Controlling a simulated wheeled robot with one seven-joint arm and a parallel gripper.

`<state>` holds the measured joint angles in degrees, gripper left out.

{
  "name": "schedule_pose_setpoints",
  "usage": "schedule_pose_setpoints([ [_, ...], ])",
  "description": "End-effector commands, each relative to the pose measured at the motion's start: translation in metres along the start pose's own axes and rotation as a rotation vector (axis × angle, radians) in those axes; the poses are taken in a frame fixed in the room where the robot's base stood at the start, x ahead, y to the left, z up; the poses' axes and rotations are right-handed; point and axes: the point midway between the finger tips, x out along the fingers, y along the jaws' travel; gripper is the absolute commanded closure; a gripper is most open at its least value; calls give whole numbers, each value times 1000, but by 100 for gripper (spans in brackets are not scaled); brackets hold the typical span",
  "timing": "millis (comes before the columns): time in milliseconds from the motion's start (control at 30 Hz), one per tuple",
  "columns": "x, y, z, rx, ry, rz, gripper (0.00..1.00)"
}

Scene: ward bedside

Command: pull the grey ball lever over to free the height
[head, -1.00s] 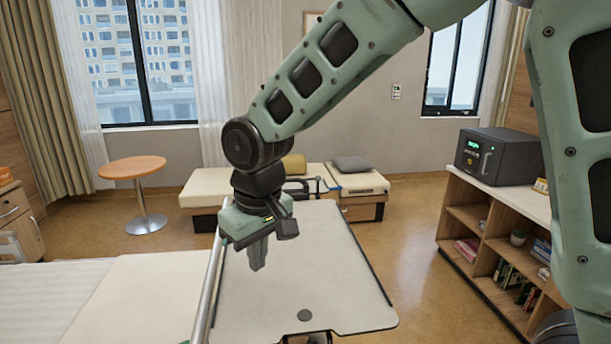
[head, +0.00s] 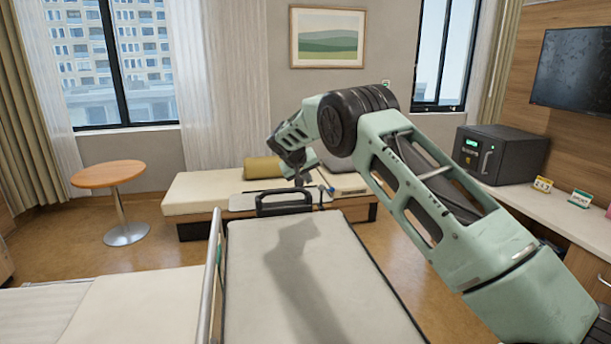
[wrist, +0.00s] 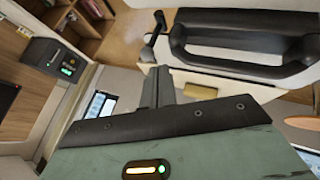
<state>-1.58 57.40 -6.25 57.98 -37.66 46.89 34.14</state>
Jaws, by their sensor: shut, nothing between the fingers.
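The overbed table (head: 290,262) has a pale top and a black loop handle (head: 284,202) at its far end. In the wrist view the handle (wrist: 245,57) fills the upper right. A small dark grey lever with a rounded knob (wrist: 159,17) stands beside the handle, at the white end panel. In the head view I cannot make the lever out clearly. My gripper (head: 301,182) is past the table's far end, just right of the handle, partly behind my arm. In the wrist view its fingers (wrist: 161,73) are together and empty, pointing toward the lever, apparently apart from it.
A bed rail (head: 211,270) runs along the table's left side. A low cushioned bench (head: 200,190) stands behind the table.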

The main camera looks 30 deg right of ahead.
Motion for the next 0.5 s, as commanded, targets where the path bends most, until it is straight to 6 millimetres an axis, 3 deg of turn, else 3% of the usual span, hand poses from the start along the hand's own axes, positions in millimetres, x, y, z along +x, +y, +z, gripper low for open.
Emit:
schedule_pose_setpoints([
  [200,39,1,0,0,-3,-1,100],
  [500,67,-1,0,0,0,-3,100],
])
